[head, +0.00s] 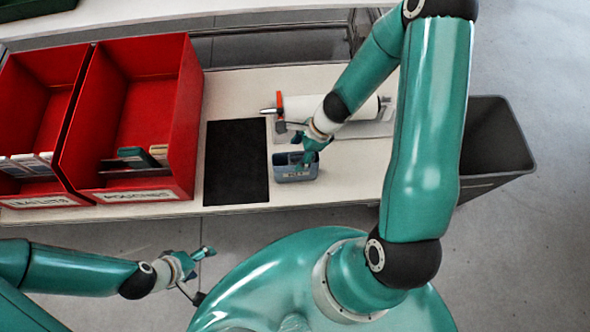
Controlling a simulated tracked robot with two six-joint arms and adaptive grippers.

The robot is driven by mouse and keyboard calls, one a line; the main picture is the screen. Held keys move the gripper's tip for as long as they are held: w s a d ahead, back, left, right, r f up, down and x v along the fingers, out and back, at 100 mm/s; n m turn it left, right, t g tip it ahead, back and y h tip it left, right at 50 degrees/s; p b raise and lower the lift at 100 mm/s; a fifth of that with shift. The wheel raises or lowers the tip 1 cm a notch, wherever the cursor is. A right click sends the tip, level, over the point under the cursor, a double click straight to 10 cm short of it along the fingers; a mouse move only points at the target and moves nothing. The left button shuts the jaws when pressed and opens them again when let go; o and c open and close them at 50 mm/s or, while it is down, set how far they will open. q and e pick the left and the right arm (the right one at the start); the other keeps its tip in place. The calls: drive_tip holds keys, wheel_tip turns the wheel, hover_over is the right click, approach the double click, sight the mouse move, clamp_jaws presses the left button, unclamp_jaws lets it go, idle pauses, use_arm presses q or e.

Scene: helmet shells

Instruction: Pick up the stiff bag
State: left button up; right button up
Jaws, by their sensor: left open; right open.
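I cannot clearly make out a stiff bag in the head view. My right gripper (303,158) is open and points down at a small blue-grey bin (295,176) with a label on its front. Its fingers overlap the bin's opening, and the bin's contents are too small to tell. My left gripper (207,252) is open and empty, low in front of the bench. Thin upright packets (133,155), green and tan, stand in the right-hand red bin (185,130).
Another red bin (45,75) with whitish packets is at far left. A black mat (237,165) lies bare on the pale bench (225,93). A white cylinder with an orange part (345,112) lies behind the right gripper. A dark grey tub (497,135) stands at right.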

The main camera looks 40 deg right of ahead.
drive_tip(key=shift+b+x, duration=2.6)
drive_tip(key=shift+x, duration=0.3)
drive_tip(key=shift+s+f, duration=0.15)
drive_tip(key=shift+f, duration=0.05)
drive_tip(key=c, duration=1.2)
drive_tip(key=shift+r, duration=0.1)
drive_tip(key=shift+r+p, duration=8.7)
drive_tip(key=shift+r, duration=1.5)
